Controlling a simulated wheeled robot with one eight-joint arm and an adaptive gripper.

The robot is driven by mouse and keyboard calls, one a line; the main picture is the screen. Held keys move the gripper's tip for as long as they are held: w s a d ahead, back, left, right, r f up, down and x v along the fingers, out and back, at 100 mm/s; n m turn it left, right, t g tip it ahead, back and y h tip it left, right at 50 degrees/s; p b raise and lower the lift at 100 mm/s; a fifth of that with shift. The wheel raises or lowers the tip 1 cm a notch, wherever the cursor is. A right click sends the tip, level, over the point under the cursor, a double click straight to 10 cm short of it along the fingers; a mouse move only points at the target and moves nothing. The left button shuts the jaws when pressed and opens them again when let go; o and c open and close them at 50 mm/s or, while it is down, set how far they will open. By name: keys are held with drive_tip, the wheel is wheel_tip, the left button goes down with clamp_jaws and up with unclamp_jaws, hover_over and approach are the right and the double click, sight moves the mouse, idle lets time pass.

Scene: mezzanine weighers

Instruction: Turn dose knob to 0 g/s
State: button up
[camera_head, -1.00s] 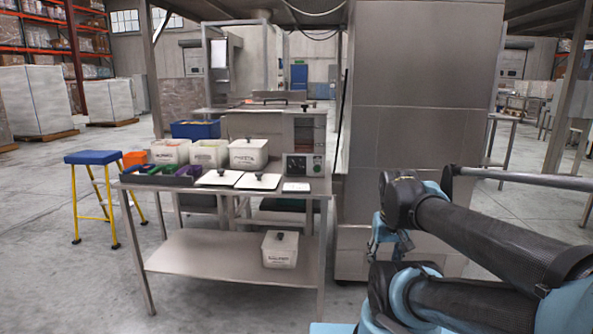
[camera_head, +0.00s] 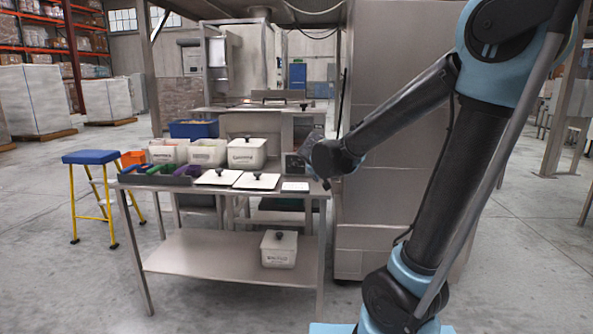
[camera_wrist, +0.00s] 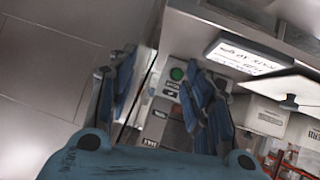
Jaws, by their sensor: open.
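A grey control box (camera_head: 293,164) stands at the right end of the steel table, partly covered by my gripper (camera_head: 320,168). In the wrist view, tilted, the panel (camera_wrist: 163,105) shows a green button (camera_wrist: 177,73) and small dark labels. I cannot make out the dose knob clearly or read its setting. My gripper (camera_wrist: 155,100) is open, with blue fingers on either side of the panel and nothing between them. It appears in front of the panel and apart from it, though the exact gap is hard to tell.
The steel table (camera_head: 185,222) carries lidded white bins (camera_head: 247,153), flat white lids (camera_head: 257,181) and a white card (camera_head: 295,187), also in the wrist view (camera_wrist: 243,57). A tall steel cabinet (camera_head: 385,215) stands to the right. A blue-topped stool (camera_head: 90,157) is at left.

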sight(295, 167)
drive_tip(key=w+a+r+t+y, duration=0.1)
drive_tip(key=w+a, duration=0.2)
drive_tip(key=a, duration=0.4)
drive_tip(key=w+a+r+t+y, duration=0.1)
drive_tip(key=w+a+t, duration=0.1)
drive_tip(key=a, duration=0.4)
drive_tip(key=shift+n, duration=0.4)
drive_tip(key=x, duration=1.7)
drive_tip(key=shift+a+f, duration=0.1)
drive_tip(key=shift+f, duration=0.1)
drive_tip(key=shift+c, duration=0.3)
drive_tip(key=c, duration=1)
drive_tip(key=shift+o, duration=0.4)
drive_tip(key=shift+d, duration=0.4)
drive_tip(key=shift+a, duration=0.3)
drive_tip(key=shift+c, duration=0.3)
